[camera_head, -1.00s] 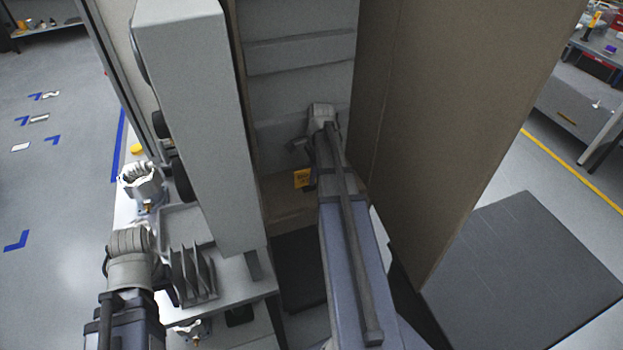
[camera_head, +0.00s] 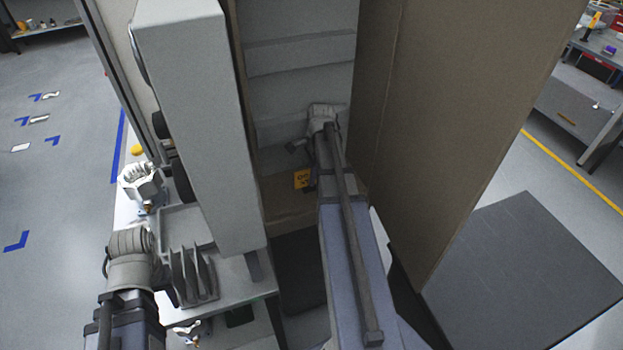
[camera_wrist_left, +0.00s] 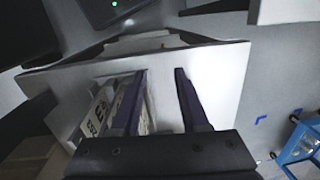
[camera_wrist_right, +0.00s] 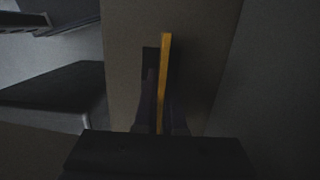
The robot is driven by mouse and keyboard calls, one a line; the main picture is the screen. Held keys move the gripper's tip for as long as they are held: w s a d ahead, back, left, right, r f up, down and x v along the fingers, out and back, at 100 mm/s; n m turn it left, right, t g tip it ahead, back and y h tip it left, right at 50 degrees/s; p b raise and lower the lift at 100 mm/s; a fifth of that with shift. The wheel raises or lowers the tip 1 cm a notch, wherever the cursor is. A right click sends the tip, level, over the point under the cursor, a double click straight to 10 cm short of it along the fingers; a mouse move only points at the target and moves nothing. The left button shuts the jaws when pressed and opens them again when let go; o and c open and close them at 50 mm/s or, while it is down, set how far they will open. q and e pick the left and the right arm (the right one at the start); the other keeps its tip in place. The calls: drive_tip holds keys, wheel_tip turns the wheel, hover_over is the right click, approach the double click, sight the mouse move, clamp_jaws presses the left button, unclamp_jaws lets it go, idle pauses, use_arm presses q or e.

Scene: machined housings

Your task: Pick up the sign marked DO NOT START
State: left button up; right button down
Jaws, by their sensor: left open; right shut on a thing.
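The sign is a small orange-yellow plate (camera_head: 302,179) with dark lettering too small to read in full, low inside the open cabinet in the head view. In the right wrist view the sign (camera_wrist_right: 164,75) shows edge-on as an upright yellow strip. My right gripper (camera_wrist_right: 160,110) is shut on it, and its fingers are dark and partly in shadow. In the left wrist view my left gripper (camera_wrist_left: 160,75) is open, with purple fingers apart, near upright plates with white labels (camera_wrist_left: 97,112). In the head view its fingertips are hard to make out.
The tan cabinet side (camera_head: 450,120) stands close right of my right arm; a grey door-like panel (camera_head: 195,120) stands to its left. A white bench (camera_head: 255,285) at lower left carries a tray (camera_head: 185,225) and grey upright fins (camera_head: 190,278). Dark mat (camera_head: 535,270) at right is clear.

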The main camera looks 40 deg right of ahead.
use_arm(q)
drive_tip(key=shift+r, duration=0.15)
use_arm(e)
drive_tip(key=shift+r, duration=0.15)
use_arm(q)
wheel_tip(320, 180, up, 10)
drive_tip(key=p, duration=1)
drive_tip(key=shift+r+p, duration=0.15)
drive_tip(key=shift+p, duration=0.15)
use_arm(e)
wheel_tip(320, 180, up, 10)
drive_tip(key=shift+r, duration=0.15)
